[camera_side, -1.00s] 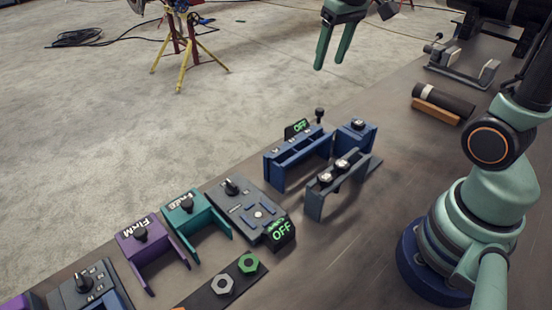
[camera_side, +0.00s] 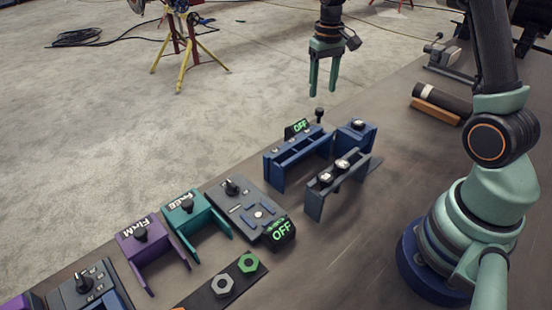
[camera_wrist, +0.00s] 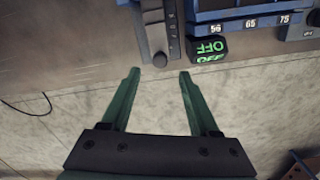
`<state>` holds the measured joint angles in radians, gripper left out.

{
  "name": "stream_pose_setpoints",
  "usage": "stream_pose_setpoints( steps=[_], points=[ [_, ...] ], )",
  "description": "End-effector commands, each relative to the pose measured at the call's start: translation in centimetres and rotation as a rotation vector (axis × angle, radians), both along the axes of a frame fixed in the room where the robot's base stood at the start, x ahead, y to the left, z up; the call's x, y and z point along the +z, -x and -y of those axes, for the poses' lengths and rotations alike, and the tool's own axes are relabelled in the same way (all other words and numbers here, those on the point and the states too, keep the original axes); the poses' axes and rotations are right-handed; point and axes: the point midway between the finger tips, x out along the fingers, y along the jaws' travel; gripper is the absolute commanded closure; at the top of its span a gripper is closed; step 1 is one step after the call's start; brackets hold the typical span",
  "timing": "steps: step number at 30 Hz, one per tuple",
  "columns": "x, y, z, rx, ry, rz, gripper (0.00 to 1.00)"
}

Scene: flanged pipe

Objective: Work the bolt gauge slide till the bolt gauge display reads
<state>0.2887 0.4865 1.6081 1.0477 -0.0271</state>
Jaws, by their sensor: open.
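The bolt gauge slide, a dark upright knob (camera_side: 319,113) at the back edge of the bench, stands beside the blue gauge rack (camera_side: 290,158). In the wrist view the slide knob (camera_wrist: 160,60) sits at the end of a grey slotted track (camera_wrist: 155,22). The small black display (camera_side: 297,128) reads OFF in green; it also shows in the wrist view (camera_wrist: 209,48), to the right of the track. My gripper (camera_side: 324,88) is open and empty, fingers pointing down, above the knob.
A grey bracket with two bolts (camera_side: 338,180) stands in front of the blue rack. A dial panel (camera_side: 243,207) has another OFF display (camera_side: 281,232). Teal (camera_side: 193,220) and purple (camera_side: 150,250) brackets stand to the left. A dark cylinder (camera_side: 445,98) lies at the right.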

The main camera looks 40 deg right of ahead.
Motion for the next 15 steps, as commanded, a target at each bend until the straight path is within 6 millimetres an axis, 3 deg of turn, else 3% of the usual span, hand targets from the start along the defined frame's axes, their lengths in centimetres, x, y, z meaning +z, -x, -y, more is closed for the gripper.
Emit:
stream_pose_setpoints(
  steps=[7, 15],
  points=[
    [-4.4, 0.1, -0.1, 0.0, -0.001, -0.003, 0.39],
    [-6.3, 0.0, 0.0, 0.0, 0.0, 0.0, 0.39]
  ],
)
